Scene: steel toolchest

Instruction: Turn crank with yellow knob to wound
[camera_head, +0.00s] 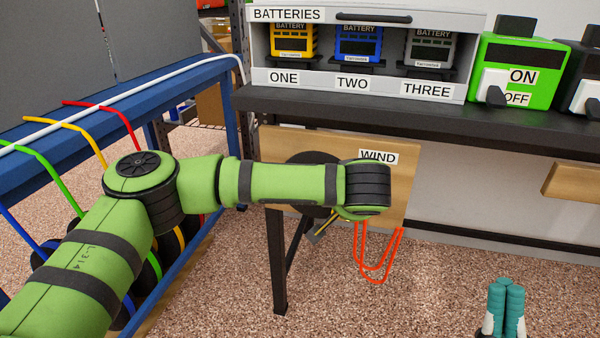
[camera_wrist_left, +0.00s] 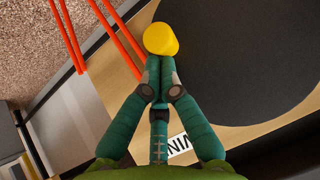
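The yellow knob (camera_wrist_left: 160,38) shows in the left wrist view, right at the fingertips of my left gripper (camera_wrist_left: 160,62). The left fingers are close together with no clear gap, and the knob lies beyond their tips. Whether they touch it I cannot tell. The large black disc (camera_wrist_left: 250,60) is beside the knob on a wooden board. In the head view my left arm covers most of the disc (camera_head: 297,158) and hides the left gripper and knob. A WIND label (camera_head: 378,157) is on the board. My right gripper (camera_head: 506,288) is shut and empty at bottom right.
Orange-red hose loops (camera_head: 378,262) hang below the board (camera_head: 400,190). Above is a dark shelf (camera_head: 400,113) with a battery rack and a green ON/OFF switch box (camera_head: 518,65). A blue frame (camera_head: 200,75) with coloured cables stands at left.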

